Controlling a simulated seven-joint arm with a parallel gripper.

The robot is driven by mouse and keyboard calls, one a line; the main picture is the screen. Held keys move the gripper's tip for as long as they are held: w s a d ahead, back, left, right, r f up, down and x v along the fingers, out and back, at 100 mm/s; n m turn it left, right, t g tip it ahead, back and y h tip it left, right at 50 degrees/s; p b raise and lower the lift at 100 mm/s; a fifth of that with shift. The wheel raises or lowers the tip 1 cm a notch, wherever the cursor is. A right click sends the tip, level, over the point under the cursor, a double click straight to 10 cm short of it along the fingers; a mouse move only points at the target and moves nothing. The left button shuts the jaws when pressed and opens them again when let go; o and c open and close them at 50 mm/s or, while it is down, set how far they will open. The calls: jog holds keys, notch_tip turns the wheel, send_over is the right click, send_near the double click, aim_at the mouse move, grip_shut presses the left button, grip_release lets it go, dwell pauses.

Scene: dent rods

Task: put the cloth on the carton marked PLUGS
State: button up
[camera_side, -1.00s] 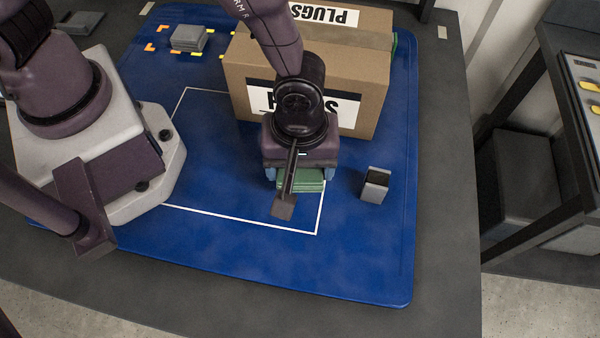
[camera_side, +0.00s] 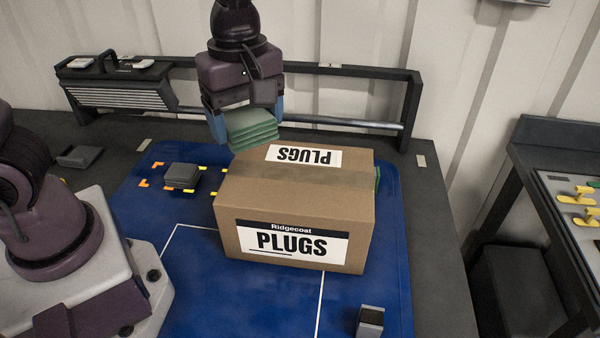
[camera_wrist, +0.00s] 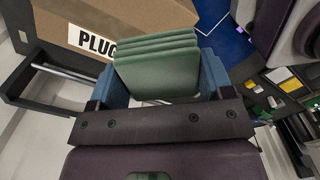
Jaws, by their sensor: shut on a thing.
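The cloth (camera_side: 251,129) is a folded green stack, held between the blue fingers of my gripper (camera_side: 246,122). In the side view it hangs above the carton's back left part, apart from its top as far as I can tell. The cloth also shows in the wrist view (camera_wrist: 157,66), between the two blue fingers. The brown carton marked PLUGS (camera_side: 230,207) stands on the blue mat, with a PLUGS label on its front and another on its top. The carton also shows in the wrist view (camera_wrist: 130,14), beyond the cloth.
A grey block (camera_side: 181,176) lies among orange and yellow marks left of the carton. A small grey box (camera_side: 370,322) stands on the blue mat (camera_side: 200,290) at the front right. Something green shows at the carton's right edge.

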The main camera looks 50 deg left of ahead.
jog(key=s+a+r, duration=0.1)
jog(key=s+a, duration=0.2)
jog(key=s, duration=0.1)
send_over(300, 173)
jog(key=shift+n, duration=0.4)
jog(key=f, duration=0.9)
jog(key=shift+s, duration=0.3)
jog(key=shift+w+f, duration=0.2)
jog(key=shift+f, duration=0.05)
jog(key=shift+w+f, duration=0.1)
jog(key=shift+f, duration=1.55)
jog(key=o, duration=0.9)
jog(key=shift+f, duration=0.15)
